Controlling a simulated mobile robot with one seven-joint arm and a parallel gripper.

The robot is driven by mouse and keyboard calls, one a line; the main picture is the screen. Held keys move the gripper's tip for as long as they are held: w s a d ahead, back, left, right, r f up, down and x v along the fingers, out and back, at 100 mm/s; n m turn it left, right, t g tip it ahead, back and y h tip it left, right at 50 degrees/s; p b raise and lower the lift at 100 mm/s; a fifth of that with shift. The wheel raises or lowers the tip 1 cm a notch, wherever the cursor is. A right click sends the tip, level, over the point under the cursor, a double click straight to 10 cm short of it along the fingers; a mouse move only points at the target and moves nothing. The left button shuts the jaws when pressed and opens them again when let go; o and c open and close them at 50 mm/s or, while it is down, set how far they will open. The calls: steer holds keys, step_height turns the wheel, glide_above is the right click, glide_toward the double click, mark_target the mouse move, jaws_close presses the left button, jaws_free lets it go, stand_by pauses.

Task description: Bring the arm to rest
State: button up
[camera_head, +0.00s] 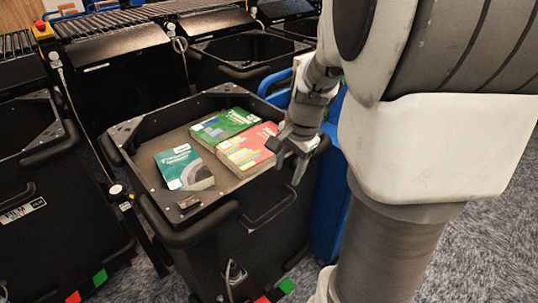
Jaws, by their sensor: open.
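My gripper (293,158) hangs at the right edge of a black bin, with its fingers apart and nothing between them. My arm (440,150) fills the right side of the view. In the bin (128,137) lie a teal book (183,168), a green book (222,126) and a red book (248,147). The gripper is just to the right of the red book and overlaps the bin's rim in the picture. I cannot tell whether it touches the rim.
A roller conveyor (105,25) runs along the back. Other black bins stand at the left (35,190) and behind (245,50). A blue frame or bin (328,210) stands right of the book bin. Grey carpet (490,250) is open at the lower right.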

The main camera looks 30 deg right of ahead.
stand_by(0.3)
steer(key=s+a+r+n+t+p, duration=0.1)
steer(key=s+a+r+n+p, duration=0.3)
steer(key=r, duration=0.5)
steer(key=s+a+r+n+t+p, duration=0.2)
steer(key=s+a+r+n+p, duration=0.1)
steer(key=s+a+r+n, duration=0.6)
steer(key=shift+a+n+h+p, duration=0.2)
steer(key=shift+n+h+p, duration=0.15)
steer(key=shift+n, duration=0.55)
steer(key=shift+r, duration=0.1)
